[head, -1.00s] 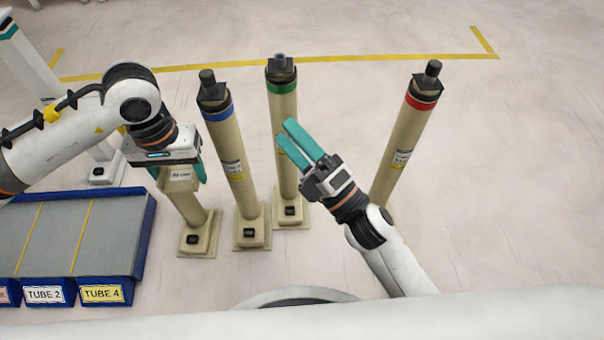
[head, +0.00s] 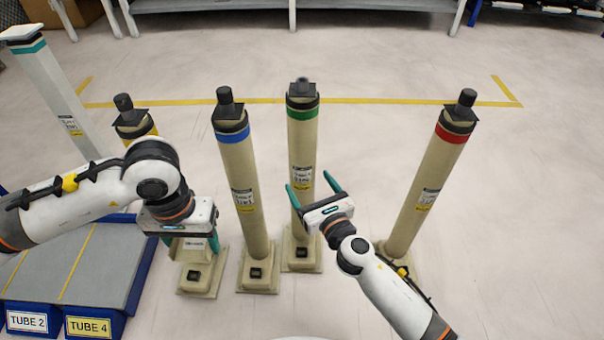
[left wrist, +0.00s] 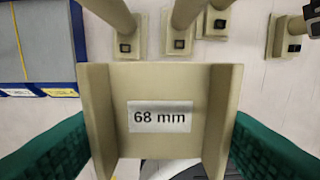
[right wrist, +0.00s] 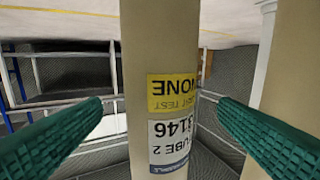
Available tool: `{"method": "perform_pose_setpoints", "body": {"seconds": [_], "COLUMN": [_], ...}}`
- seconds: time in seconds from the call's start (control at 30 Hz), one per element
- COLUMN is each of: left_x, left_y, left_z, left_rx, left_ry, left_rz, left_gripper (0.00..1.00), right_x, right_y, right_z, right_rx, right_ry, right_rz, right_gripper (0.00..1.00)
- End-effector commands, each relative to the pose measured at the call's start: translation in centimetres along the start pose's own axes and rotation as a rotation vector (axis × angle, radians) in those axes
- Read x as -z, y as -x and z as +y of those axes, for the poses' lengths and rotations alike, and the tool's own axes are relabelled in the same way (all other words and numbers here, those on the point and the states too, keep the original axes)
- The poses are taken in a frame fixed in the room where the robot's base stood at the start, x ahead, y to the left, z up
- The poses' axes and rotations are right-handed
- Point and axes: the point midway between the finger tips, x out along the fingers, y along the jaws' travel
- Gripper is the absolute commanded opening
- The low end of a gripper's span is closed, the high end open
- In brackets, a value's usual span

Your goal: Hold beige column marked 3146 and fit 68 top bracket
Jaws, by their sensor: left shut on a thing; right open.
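The beige column marked 3146 (right wrist: 160,85) stands upright in the right wrist view, its label upside down and reading Tube 2. In the head view it appears to be the green-banded column (head: 302,140). My right gripper (head: 313,188) is open at it, one finger to each side in the picture; I see no finger touching it. My left gripper (head: 190,243) is shut on a beige bracket (head: 190,255) labelled 68 mm, also filling the left wrist view (left wrist: 160,85). It is held low at the left, well apart from the green-banded column's top.
A blue-banded column (head: 240,175) stands just left of the green-banded one, and a red-banded column (head: 430,190) stands to the right. A yellow-banded column (head: 135,120) is partly behind my left arm. A blue-edged rack (head: 110,270) lies at the left.

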Motion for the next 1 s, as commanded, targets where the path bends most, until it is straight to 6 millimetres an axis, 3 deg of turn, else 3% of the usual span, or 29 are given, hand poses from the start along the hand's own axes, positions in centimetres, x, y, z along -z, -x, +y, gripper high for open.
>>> {"method": "perform_pose_setpoints", "body": {"seconds": [0.1,0.33,0.77,1.0], "left_x": [0.0,0.0,0.0,0.0], "left_y": [-0.9,-1.8,-2.0,-2.0], "left_z": [0.0,0.0,0.0,0.0], "left_rx": [0.000,0.000,0.000,0.000], "left_ry": [0.000,0.000,0.000,0.000], "left_rz": [0.000,-0.001,0.000,0.000], "left_gripper": [0.35,0.35,0.35,0.35], "right_x": [-0.1,-0.1,0.0,0.0], "right_y": [-2.5,-5.5,-6.4,-6.4], "right_z": [0.0,0.0,0.0,0.0], "right_rx": [-0.001,0.000,0.000,0.000], "right_ry": [0.000,-0.001,-0.003,-0.003], "right_rz": [0.003,0.002,0.000,0.000], "right_gripper": [0.83,0.83,0.83,0.45]}}
